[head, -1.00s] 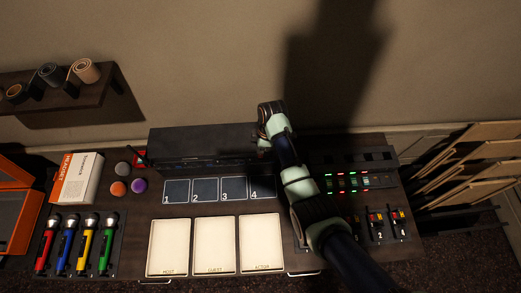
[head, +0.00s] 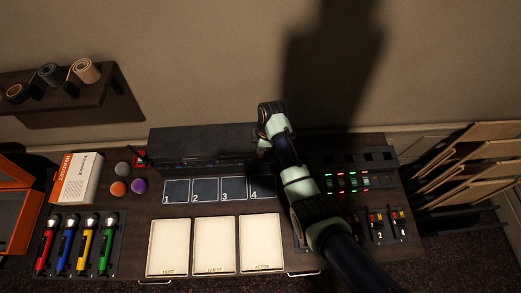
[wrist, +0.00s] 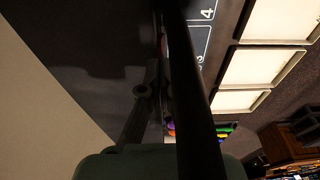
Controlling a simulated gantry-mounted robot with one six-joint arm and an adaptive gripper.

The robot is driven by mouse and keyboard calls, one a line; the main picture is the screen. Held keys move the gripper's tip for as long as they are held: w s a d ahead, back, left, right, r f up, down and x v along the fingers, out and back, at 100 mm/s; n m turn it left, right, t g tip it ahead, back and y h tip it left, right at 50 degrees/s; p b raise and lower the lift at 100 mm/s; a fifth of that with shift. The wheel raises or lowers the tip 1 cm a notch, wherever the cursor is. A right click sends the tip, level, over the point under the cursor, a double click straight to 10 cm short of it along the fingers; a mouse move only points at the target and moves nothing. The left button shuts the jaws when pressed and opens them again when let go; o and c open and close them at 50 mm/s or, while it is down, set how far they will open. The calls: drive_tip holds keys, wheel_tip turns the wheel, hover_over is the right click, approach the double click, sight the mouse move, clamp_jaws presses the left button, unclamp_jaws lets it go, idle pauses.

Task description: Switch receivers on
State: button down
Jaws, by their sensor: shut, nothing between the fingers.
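A long black box (head: 200,148), perhaps the receivers, stands along the back of the desk behind numbered squares 1 to 4. Its front is dark and no switch can be made out. My gripper (wrist: 160,88) is shut and empty in the wrist view, close to a large dark surface. My arm comes from the lower right in the head view and ends at the right part of the black box. It hides part of that box, and the fingertips are hard to make out in the dark. A unit with red and green lights (head: 348,181) is right of my arm.
Cream pads labelled HOST, GUEST and ACTOR (head: 261,243) lie in front of the squares. Sliders (head: 377,225) are at the right. A shelf (head: 65,108) hangs on the wall.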

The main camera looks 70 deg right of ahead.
drive_tip(key=shift+f+b, duration=0.5)
drive_tip(key=shift+f, duration=0.25)
idle(0.3)
drive_tip(key=shift+r, duration=0.1)
wheel_tip(320, 180, up, 7)
drive_tip(key=p, duration=0.7)
idle(0.4)
